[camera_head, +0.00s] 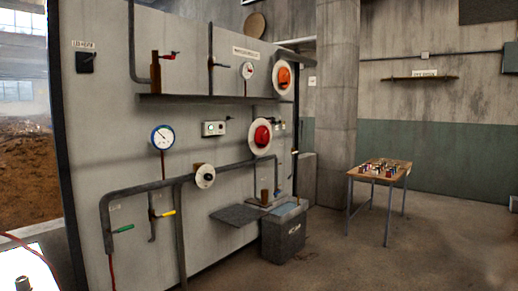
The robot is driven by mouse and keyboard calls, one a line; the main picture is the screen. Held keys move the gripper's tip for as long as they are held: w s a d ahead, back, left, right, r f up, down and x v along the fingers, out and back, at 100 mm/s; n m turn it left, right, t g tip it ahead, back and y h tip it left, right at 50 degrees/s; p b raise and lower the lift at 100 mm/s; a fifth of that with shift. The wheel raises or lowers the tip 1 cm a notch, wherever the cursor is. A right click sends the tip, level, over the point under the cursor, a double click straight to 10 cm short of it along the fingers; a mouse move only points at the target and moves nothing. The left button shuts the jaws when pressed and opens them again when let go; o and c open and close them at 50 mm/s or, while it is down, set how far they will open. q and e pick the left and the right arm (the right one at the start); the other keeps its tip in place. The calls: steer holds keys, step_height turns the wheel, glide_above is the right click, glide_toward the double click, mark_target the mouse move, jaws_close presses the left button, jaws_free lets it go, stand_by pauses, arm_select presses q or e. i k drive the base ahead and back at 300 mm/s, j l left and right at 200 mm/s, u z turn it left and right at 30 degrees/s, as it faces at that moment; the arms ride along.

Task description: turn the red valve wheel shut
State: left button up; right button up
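A round red part (262,136) on a white disc is mounted on the right half of the grey wall panel. It is the closest match to a red valve wheel, but at this size I cannot make out spokes or how far it is turned. Above it and to the right, a similar orange-red round part (284,76) sits on another white disc. A small red lever handle (168,56) is on a pipe at the upper left of the panel. Neither of my grippers is in view, and nothing is touching the panel's fittings.
The panel also carries a cream wheel (205,176), a dial gauge (163,137), green (123,229) and yellow (166,213) lever handles. A dark bin (283,236) and a flat shelf (238,215) stick out below. A table (399,178) with small items stands right; floor between is clear.

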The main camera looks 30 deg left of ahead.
mark_target(262, 134)
steer(key=i+j+u, duration=0.3)
steer(key=i, duration=0.15)
steer(key=i+j+u, duration=0.3)
steer(key=i, duration=0.15)
steer(key=i+u, duration=0.3)
steer(key=i, duration=0.15)
steer(key=i+u, duration=0.1)
steer(key=i, duration=1.25)
steer(key=i+u, duration=0.15)
steer(key=i, duration=0.25)
steer(key=i+l+u, duration=0.2)
steer(key=i, duration=0.25)
steer(key=i+l+u, duration=0.15)
steer(key=i, duration=0.25)
